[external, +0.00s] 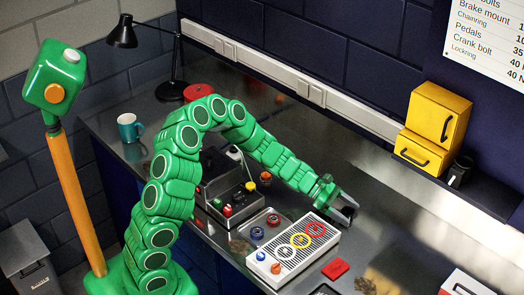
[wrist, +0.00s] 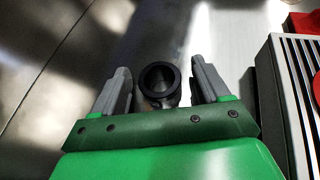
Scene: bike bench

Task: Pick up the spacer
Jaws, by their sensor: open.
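A dark, hollow ring-shaped piece, which looks like the spacer (wrist: 160,80), is in the wrist view between my two grey fingers. Its round opening faces the camera, and a short body shows below it. My gripper (wrist: 161,88) is open, with a finger on each side and a visible gap to the ring on both sides. In the external view my gripper (external: 346,211) is low over the metal bench, just right of the slotted panel. I cannot make out the spacer there.
The slotted panel with coloured rings (external: 273,265) stands close beside my gripper; its edge (wrist: 274,90) shows at right in the wrist view. A red block (external: 336,268) lies in front of it. A yellow cabinet (external: 437,112) stands at the back right. The bench (external: 395,215) right of my gripper is clear.

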